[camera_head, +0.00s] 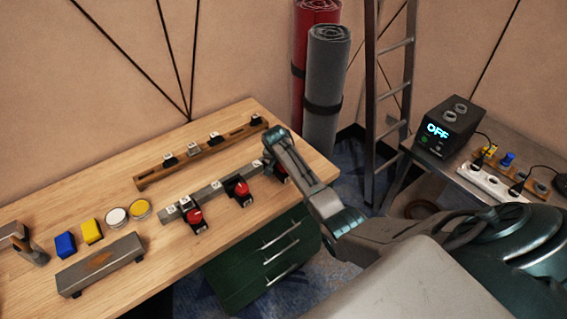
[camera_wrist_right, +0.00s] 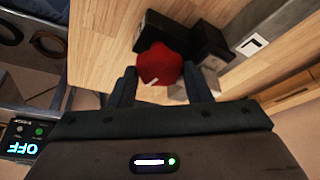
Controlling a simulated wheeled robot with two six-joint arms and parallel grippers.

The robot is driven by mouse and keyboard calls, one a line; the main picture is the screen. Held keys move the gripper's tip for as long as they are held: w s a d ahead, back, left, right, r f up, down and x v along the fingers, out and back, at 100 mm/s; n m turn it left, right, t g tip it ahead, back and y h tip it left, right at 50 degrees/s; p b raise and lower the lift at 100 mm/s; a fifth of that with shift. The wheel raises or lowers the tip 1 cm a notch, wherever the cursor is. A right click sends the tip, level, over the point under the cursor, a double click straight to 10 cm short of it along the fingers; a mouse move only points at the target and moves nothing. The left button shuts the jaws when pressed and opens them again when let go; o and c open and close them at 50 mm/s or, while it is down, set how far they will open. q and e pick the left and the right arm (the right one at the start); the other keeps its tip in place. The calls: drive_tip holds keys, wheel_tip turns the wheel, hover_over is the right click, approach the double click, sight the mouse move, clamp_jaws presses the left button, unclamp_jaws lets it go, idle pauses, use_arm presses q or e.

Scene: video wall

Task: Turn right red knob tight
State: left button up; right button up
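Three red knobs on black mounts sit along a grey rail on the wooden workbench: a left knob (camera_head: 195,216), a middle knob (camera_head: 242,188) and the right red knob (camera_wrist_right: 160,66). In the head view the right knob is mostly hidden behind my right gripper (camera_head: 272,150). In the right wrist view my right gripper (camera_wrist_right: 160,80) points at this knob, with one finger on each side of its near part. The fingers are apart, with small gaps to the knob, so I see no clear contact. My left gripper is not in view.
A wooden strip (camera_head: 205,152) with black switches lies behind the rail. A grey box (camera_head: 100,265), blue and yellow blocks and round buttons stand at left. A black device (camera_head: 449,125) reading OFF stands at right. A ladder (camera_head: 374,100) and rolled mats stand behind.

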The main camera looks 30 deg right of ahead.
drive_tip(key=o, duration=0.4)
drive_tip(key=shift+c, duration=0.2)
drive_tip(key=shift+r, duration=0.1)
drive_tip(key=b+v, duration=0.2)
drive_tip(key=v, duration=0.8)
drive_tip(key=shift+r+b, duration=0.35)
drive_tip(key=shift+b, duration=0.05)
